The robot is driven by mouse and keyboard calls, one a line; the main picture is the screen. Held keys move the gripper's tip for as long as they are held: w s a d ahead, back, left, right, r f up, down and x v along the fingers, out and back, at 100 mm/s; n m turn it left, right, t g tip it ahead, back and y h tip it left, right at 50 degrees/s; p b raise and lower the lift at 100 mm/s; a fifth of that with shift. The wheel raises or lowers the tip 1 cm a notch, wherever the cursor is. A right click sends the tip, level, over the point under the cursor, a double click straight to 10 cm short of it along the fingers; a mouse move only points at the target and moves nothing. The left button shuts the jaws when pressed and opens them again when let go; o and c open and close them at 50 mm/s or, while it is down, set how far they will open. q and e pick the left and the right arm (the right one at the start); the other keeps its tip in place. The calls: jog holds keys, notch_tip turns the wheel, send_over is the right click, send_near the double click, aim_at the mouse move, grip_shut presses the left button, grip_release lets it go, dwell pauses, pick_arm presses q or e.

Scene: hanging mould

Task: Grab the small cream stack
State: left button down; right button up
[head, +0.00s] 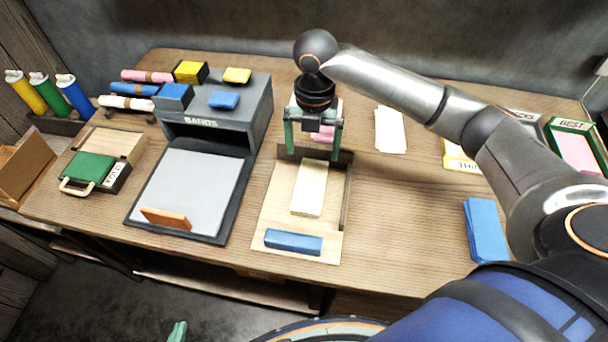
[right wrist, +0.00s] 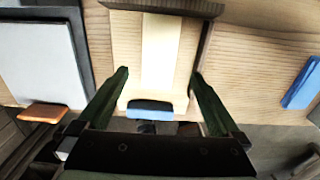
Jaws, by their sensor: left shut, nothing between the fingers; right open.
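A small cream stack (head: 309,188) lies lengthwise in a shallow wooden tray (head: 275,205), behind a blue block (head: 293,242) at the tray's front edge. In the right wrist view the cream stack (right wrist: 161,50) shows between the fingers, beyond their tips. My right gripper (head: 312,153) is open and empty, above the back end of the tray, with fingers pointing down. It also shows in the right wrist view (right wrist: 160,73). The tips of my left gripper (head: 178,331) show at the bottom edge of the head view, shut and away from the table.
White sheets (head: 390,130) lie to the right at the back. A blue stack (head: 485,230) lies at right.

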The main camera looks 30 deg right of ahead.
send_over(311, 183)
notch_tip(311, 183, down, 6)
jog(key=shift+d+r, duration=0.15)
jog(key=shift+f, duration=2.85)
jog(key=c, duration=1.2)
